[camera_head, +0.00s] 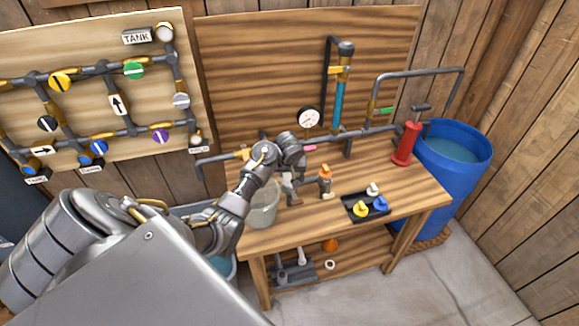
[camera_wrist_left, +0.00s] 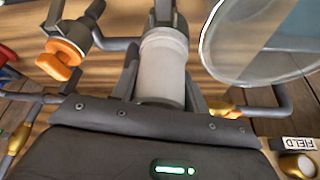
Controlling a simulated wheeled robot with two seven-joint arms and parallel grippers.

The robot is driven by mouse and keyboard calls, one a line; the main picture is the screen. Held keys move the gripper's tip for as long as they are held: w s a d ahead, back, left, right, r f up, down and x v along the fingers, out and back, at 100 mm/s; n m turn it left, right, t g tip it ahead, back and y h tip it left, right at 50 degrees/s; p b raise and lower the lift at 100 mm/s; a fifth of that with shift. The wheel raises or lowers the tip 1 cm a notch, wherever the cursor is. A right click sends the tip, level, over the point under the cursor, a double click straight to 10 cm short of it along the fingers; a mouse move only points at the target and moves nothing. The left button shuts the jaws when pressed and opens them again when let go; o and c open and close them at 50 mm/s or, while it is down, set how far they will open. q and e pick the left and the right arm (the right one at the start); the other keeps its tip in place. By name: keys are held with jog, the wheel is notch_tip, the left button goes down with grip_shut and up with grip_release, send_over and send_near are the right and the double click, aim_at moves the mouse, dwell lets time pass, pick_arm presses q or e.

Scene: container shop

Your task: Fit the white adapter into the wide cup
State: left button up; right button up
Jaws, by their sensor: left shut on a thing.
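My left gripper (camera_head: 288,183) is over the front left of the workbench and shut on a pale whitish cylinder (camera_wrist_left: 163,68), which shows between the fingers in the wrist view. I cannot tell whether this cylinder is the white adapter. A white piece (camera_head: 373,188) sits in the black tray, well to the right of the gripper. A wide clear vessel (camera_head: 262,208) stands below and left of the gripper; its rim shows large at the upper right of the wrist view (camera_wrist_left: 206,48). I cannot tell whether it is the wide cup. My right gripper is not in view.
The black tray (camera_head: 354,201) also holds yellow (camera_head: 361,209) and blue (camera_head: 380,203) pieces. An orange-topped tap (camera_head: 325,173) stands just right of the gripper. Pipes and a gauge (camera_head: 308,117) line the back. A red pump (camera_head: 405,145) and a blue barrel (camera_head: 450,190) stand at right.

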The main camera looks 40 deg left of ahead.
pick_arm(q)
jog(key=shift+f, duration=0.1)
jog(key=o, duration=1.1)
jog(key=shift+s+d+r, duration=0.1)
jog(key=shift+d+r, duration=0.05)
jog(key=shift+r, duration=0.25)
jog(key=v, duration=1)
jog(key=shift+b, duration=0.35)
